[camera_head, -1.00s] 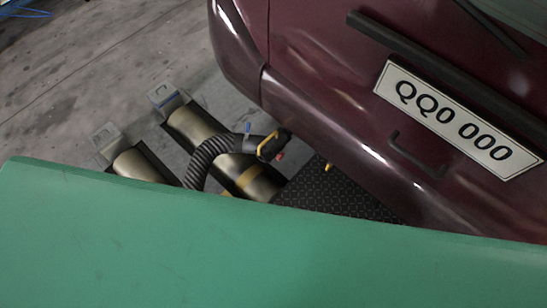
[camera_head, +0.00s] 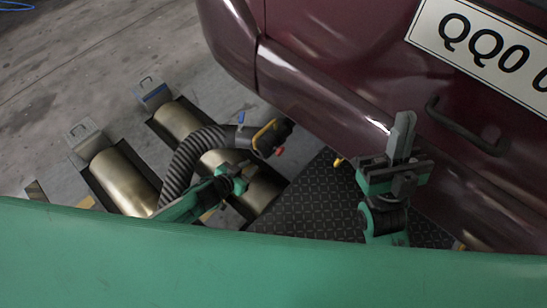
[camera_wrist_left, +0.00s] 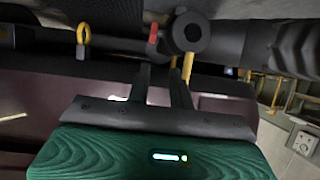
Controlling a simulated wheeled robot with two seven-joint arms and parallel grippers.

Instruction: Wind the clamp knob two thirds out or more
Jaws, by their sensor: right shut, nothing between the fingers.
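An exhaust hose nozzle with a black and yellow clamp (camera_head: 268,137) sits under the car's rear bumper. A small red knob (camera_head: 279,151) shows on its right side and a blue lever (camera_head: 241,117) on its left. The wrist view shows a red part (camera_wrist_left: 153,33) beside a dark round end (camera_wrist_left: 188,32). My left gripper (camera_head: 237,173) is below the nozzle, over a roller; its fingers (camera_wrist_left: 160,72) stand apart with nothing visible between them, apart from the red part. My right gripper (camera_head: 404,125) is shut and empty in front of the bumper.
The maroon car (camera_head: 310,80) fills the upper right. The ribbed hose (camera_head: 180,165) curves down left over metal rollers (camera_head: 125,180). A dark tread plate (camera_head: 315,205) lies right of them. A yellow ring (camera_wrist_left: 83,35) hangs under the car. Open floor (camera_head: 80,70) is at upper left.

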